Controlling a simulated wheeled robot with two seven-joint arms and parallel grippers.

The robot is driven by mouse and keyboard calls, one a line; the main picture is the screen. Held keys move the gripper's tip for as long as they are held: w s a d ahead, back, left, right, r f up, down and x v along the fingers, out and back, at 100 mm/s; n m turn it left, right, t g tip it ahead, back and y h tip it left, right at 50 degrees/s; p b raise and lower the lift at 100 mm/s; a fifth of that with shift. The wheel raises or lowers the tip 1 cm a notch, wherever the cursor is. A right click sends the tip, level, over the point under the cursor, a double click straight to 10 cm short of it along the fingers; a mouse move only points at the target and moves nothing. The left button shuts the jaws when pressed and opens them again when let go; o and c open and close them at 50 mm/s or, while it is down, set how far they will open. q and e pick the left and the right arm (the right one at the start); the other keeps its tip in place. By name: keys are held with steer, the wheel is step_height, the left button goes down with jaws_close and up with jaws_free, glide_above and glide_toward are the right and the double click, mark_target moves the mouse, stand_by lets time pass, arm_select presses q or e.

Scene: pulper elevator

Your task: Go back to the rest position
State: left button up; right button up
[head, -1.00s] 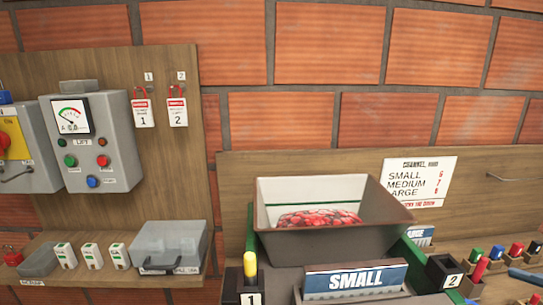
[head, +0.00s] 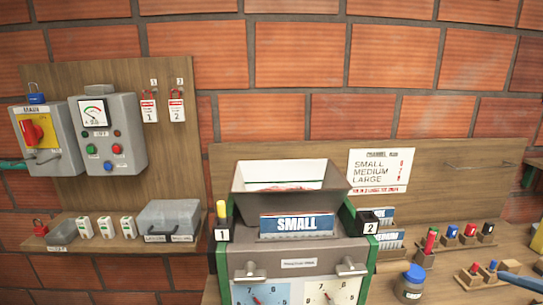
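The pulper (head: 300,261) stands at the centre of the head view. Its grey hopper (head: 318,177) is on top, with a little red fruit (head: 290,188) showing inside. A SMALL plate (head: 297,225) stands at the front of the hopper. Two dials (head: 262,294) are partly cut off at the bottom edge. Neither of my grippers shows in this view, so their state is hidden.
On the left board are the MAIN switch box (head: 53,150) and the lift control box (head: 125,165). The right bench (head: 440,270) holds a jar (head: 411,283) and several coloured pegs.

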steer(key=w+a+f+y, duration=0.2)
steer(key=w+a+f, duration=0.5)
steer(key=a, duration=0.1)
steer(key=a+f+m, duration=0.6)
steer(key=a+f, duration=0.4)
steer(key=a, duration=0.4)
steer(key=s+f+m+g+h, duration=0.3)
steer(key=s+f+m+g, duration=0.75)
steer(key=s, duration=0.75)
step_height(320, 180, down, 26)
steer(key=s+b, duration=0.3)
steer(key=b, duration=0.4)
arm_select(q)
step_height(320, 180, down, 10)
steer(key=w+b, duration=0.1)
steer(key=b, duration=0.2)
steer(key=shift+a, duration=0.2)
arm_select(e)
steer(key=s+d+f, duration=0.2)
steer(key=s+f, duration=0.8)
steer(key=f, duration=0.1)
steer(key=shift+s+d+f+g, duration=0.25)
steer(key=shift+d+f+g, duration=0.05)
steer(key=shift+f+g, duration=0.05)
